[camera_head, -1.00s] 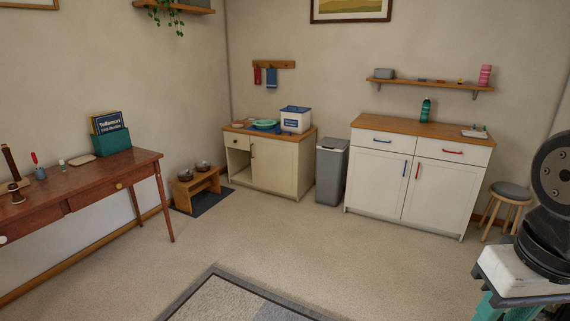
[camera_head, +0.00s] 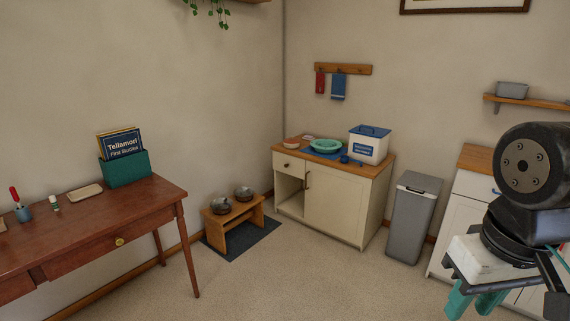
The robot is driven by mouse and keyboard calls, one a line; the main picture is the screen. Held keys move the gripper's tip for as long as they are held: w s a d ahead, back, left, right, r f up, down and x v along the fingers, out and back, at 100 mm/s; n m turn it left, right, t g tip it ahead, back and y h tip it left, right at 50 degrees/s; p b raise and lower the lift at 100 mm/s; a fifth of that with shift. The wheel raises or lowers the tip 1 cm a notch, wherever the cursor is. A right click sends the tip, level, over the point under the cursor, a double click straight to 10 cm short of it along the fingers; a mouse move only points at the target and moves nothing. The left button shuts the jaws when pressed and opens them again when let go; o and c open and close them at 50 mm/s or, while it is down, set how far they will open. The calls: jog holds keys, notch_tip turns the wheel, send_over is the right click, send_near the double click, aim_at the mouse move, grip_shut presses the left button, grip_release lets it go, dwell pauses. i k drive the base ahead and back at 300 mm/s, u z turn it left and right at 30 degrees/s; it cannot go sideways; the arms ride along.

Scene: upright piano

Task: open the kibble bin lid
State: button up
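A white bin with a blue lid and a blue label (camera_head: 368,147), which looks like the kibble bin, stands on the wooden top of a low cream cabinet (camera_head: 335,203). Its lid looks shut, with a handle on top. The label is too small to read. My gripper (camera_head: 474,303) is at the lower right, its teal fingers pointing down near the picture's bottom edge. It is well apart from the bin and nothing shows in it. The angle does not show clearly how far the fingers are apart.
A grey trash bin (camera_head: 412,222) stands right of the cabinet. A low stand with bowls (camera_head: 233,216) and a desk (camera_head: 100,232) are left. The floor (camera_head: 290,280) in front is clear.

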aim_at(379, 133)
jog(key=z, duration=0.05)
jog(key=i, duration=2.55)
jog(key=z, duration=0.5)
jog(key=i, duration=1.85)
jog(key=z, duration=0.25)
